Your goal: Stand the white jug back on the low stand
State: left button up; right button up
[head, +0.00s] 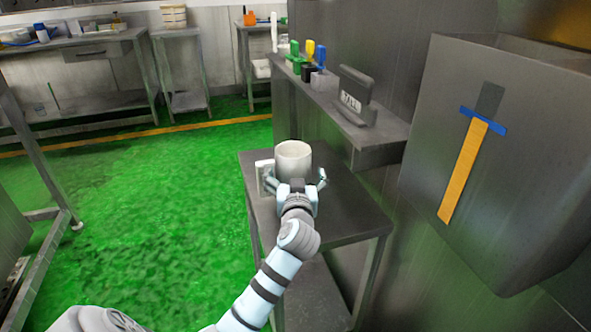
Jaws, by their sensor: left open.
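The white jug (293,157) is upright, its open top facing up and its handle toward the left. It appears to stand on the far part of the low stand (345,213), a dark metal table; its base is hidden behind my gripper. My left gripper (296,179) is open at the near side of the jug, one finger at its left by the handle and one at its right. I cannot tell whether the fingers touch the jug. My right gripper is out of view.
A wall shelf (385,132) beside the stand holds a dark sign (355,93) and several coloured-handled tools. A large metal bin (470,80) juts out at the right. Green floor (150,200) lies open to the left, with workbenches (75,55) at the back.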

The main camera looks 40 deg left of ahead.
pick_arm(q)
jog(key=p+v, duration=0.1)
jog(key=v, duration=0.5)
jog(key=shift+r, duration=0.15)
jog(key=shift+o, duration=0.7)
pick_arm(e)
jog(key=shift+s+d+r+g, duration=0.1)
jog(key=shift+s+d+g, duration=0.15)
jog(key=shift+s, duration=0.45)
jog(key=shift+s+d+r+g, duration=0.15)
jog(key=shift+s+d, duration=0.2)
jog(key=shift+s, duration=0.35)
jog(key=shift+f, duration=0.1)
pick_arm(q)
notch_tip(320, 180, up, 10)
